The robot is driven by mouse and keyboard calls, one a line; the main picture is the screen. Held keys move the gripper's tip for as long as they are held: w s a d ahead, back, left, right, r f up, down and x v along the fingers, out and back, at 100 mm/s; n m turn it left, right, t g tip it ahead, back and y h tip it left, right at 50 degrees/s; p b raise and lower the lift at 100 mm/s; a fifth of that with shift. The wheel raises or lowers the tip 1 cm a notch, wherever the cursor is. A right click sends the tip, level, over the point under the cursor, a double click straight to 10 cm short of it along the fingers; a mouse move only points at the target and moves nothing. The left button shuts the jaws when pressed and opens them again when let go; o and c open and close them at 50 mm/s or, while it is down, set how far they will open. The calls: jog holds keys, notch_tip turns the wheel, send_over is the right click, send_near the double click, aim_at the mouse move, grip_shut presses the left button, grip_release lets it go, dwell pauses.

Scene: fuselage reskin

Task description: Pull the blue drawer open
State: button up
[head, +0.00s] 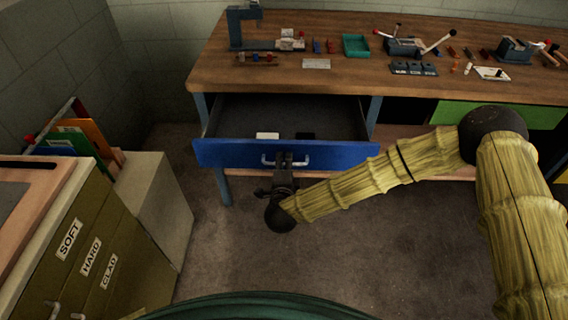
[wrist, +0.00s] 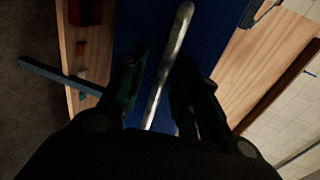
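The blue drawer (head: 225,154) under the workbench is pulled out, its grey inside in view. Its silver bar handle (head: 270,162) is on the front panel. My gripper (head: 284,168) is at the handle. In the wrist view, the handle (wrist: 168,65) runs between the two fingers of my gripper (wrist: 160,85), against the blue front (wrist: 215,35). The fingers stand apart, with a gap seen on each side of the bar. I cannot tell if either finger touches it.
A white item (head: 267,135) and a dark item (head: 305,135) lie in the drawer. The wooden workbench (head: 330,82) carries tools and a teal tray (head: 356,45). A green drawer front (head: 490,115) is at right. An olive cabinet (head: 95,255) stands at left. The floor (head: 370,235) before the drawer is clear.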

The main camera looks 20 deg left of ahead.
jog(key=v, duration=1.2)
jog(key=shift+w, duration=0.1)
jog(key=s+d+f+n+g+h, duration=0.1)
jog(key=s+d+f+n+g, duration=0.35)
jog(key=d+f, duration=0.5)
jog(key=s+d+f+n+g, duration=0.3)
jog(key=s+d+f+n, duration=0.2)
jog(key=d+f, duration=0.45)
jog(key=s+d+n+g+h, duration=0.1)
jog(key=s+d+g, duration=0.1)
jog(key=s+d, duration=0.3)
jog(key=s+d+f+n+g+h, duration=0.1)
jog(key=s+d, duration=0.3)
jog(key=d, duration=0.9)
jog(key=s+d+f+n+g+h, duration=0.1)
jog(key=s+d+g+h, duration=0.2)
jog(key=d, duration=0.6)
jog(key=s+g, duration=0.1)
jog(key=s, duration=0.1)
jog(key=shift+s, duration=0.4)
jog(key=shift+d+f+n, duration=0.1)
jog(key=shift+n, duration=0.15)
